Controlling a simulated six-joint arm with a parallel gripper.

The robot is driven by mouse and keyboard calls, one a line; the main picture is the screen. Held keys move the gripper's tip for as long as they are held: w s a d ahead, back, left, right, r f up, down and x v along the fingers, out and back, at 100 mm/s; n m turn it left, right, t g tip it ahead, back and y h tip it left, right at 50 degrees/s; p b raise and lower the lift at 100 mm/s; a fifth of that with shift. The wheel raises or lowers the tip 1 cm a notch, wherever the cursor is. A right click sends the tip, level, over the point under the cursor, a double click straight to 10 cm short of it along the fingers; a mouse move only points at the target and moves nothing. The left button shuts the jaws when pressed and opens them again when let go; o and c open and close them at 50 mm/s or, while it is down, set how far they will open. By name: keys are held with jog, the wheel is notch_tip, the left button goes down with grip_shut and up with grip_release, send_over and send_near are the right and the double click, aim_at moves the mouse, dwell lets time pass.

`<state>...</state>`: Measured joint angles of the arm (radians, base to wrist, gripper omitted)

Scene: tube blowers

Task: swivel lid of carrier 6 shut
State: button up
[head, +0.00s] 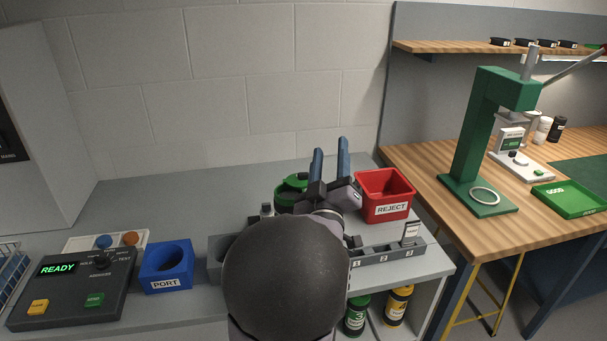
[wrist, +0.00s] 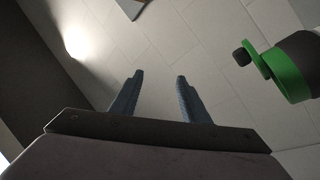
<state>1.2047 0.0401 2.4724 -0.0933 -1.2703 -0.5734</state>
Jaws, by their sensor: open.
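A green-and-black round object (head: 290,187), which may be carrier 6, stands behind my arm at the middle of the grey bench. My arm hides much of it, and I cannot read a number on it. A green-ringed piece with a dark body and a small dark knob (wrist: 285,72) shows at the right edge of the wrist view.
A red REJECT bin (head: 384,195) stands right of my gripper. A grey numbered rack (head: 385,252) runs along the bench front, partly hidden by my arm. A blue PORT holder (head: 166,268) and a control box reading READY (head: 73,287) are at the left. The rear left bench is clear.

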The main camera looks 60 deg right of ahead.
aim_at(303, 175)
jog(key=w+a+f+m+y, duration=0.1)
jog(key=w+f+m+y, duration=0.1)
jog(key=f, duration=0.2)
jog(key=w+a+f+m+t+y, duration=0.1)
jog(key=w+f+m+y, duration=0.1)
jog(key=f, duration=0.3)
jog(key=shift+a+f+m+y, duration=0.15)
jog(key=shift+a+m+y, duration=0.3)
jog(key=shift+y, duration=0.25)
jog(key=shift+w+d, duration=0.1)
jog(key=shift+w, duration=0.05)
jog(key=shift+p+x, duration=1.05)
jog(key=shift+x, duration=2.55)
jog(key=c, duration=1.1)
